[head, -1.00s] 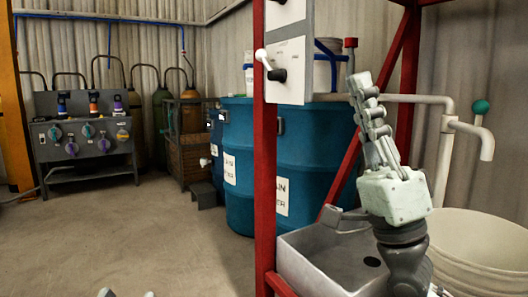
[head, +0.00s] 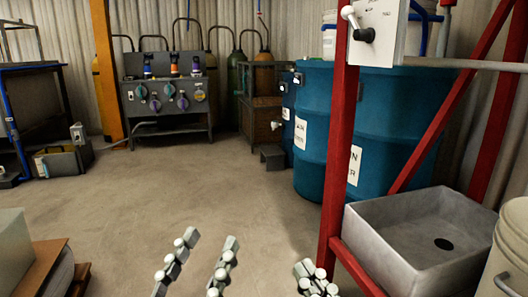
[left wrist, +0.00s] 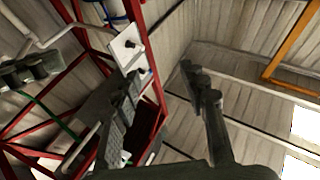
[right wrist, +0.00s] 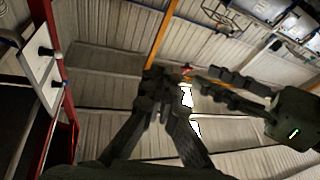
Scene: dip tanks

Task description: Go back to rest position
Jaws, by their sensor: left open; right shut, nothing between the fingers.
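My left gripper (head: 198,266) points up at the bottom of the head view, its two grey fingers apart with nothing between them. Its spread fingers also show in the left wrist view (left wrist: 163,85). My right gripper (head: 316,280) is at the bottom edge of the head view, to the right of the left one, with its fingers together. In the right wrist view its fingertips (right wrist: 168,82) meet and hold nothing. Both grippers are raised in free air, apart from each other.
A red frame (head: 338,170) with a white switch panel (head: 385,40) and a grey sink (head: 385,240) stand close at right. A blue tank (head: 400,120) is behind. A gauge panel (head: 165,125) stands at the back. The concrete floor (head: 190,185) ahead is open.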

